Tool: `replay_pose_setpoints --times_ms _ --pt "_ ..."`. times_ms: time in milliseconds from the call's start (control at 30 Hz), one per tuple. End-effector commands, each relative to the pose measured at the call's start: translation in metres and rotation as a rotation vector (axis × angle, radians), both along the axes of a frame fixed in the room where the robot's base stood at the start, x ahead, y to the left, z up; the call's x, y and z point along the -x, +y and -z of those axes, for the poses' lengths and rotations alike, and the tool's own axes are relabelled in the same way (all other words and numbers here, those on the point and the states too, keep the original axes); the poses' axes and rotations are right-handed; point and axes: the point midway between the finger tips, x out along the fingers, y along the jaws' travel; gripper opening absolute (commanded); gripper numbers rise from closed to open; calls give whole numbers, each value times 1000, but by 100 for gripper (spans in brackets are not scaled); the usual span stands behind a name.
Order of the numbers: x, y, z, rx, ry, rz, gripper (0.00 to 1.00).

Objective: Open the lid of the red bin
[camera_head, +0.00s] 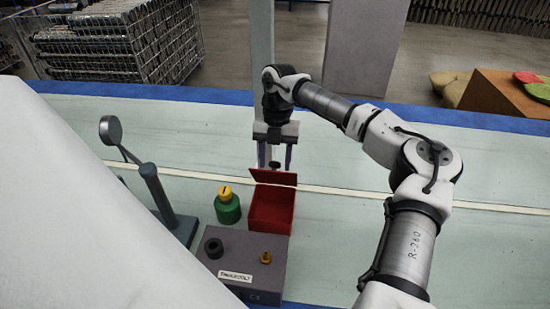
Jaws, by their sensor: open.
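The red bin (271,225) stands on the pale green work surface, just left of the picture's middle. Its lid (274,178) stands raised at the bin's far edge, and the red inside shows from above. My gripper (275,166) points down just behind the lid, with its two fingers apart. I cannot tell whether a finger touches the lid. The lid hides part of the space around the fingertips.
In front of the bin is a grey box (228,259) with a black ring (214,248) and a small orange-brown piece (265,257) on top. A green container with a yellow top (228,206) stands left of the bin. A grey lever stand (160,195) is farther left. The surface right of the bin is clear.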

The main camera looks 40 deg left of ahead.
Motion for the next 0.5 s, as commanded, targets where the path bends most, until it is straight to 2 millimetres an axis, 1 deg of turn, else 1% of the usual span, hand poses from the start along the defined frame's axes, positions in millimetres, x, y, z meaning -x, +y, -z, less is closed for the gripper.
replay_pose_setpoints --times_ms 133,400,500 --pt "-3 2 -11 0 -2 0 49" --pt "-13 8 -54 -1 -3 1 49" --pt "-16 10 -65 -1 -1 2 49"
